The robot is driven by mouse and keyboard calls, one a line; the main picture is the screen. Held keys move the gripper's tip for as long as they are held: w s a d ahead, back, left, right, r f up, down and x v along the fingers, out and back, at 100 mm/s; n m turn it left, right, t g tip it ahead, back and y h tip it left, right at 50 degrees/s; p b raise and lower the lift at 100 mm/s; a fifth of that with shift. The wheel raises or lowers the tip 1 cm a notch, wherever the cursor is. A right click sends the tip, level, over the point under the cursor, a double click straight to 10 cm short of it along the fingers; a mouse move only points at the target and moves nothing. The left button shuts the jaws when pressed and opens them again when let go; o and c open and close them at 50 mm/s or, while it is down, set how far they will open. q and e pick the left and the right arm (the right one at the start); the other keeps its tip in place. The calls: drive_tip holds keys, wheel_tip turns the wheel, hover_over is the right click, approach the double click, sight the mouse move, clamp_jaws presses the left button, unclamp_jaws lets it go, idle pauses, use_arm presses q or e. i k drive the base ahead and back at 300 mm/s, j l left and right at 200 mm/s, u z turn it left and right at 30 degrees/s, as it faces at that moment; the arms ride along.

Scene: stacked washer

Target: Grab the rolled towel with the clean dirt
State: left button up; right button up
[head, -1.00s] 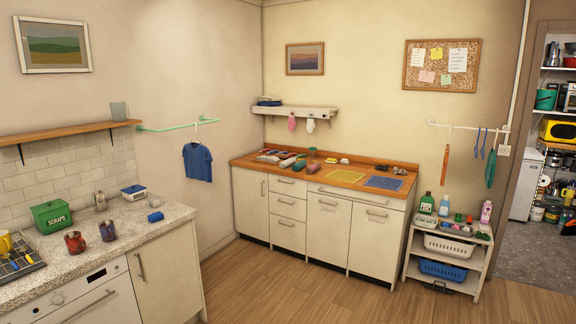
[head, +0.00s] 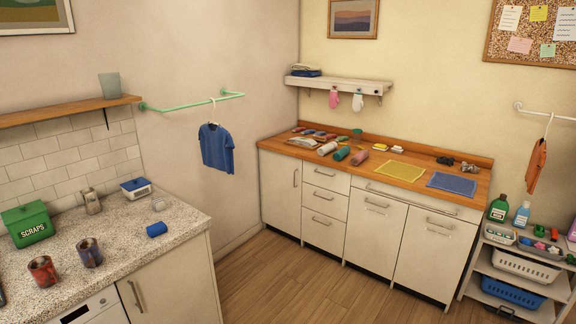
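Three rolled items that look like rolled towels lie side by side on the wooden countertop (head: 300,149): a whitish roll (head: 327,148), a teal roll (head: 342,153) and a dusky pink roll (head: 360,157). A small blue roll (head: 156,229) lies on the speckled counter at the left; I cannot tell whether it is a towel. No dirt or mark on any roll can be made out at this distance. Neither of my grippers shows in the head view.
Yellow (head: 400,171) and blue (head: 452,183) mats lie right of the rolls. A blue shirt (head: 216,148) hangs from a green rail. Mugs (head: 43,270) and a green scraps box (head: 27,224) stand at left. A shelf cart (head: 480,262) stands at right. Wooden floor (head: 290,285) is clear before the cabinets.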

sight(325, 149)
drive_tip(key=i, duration=3.35)
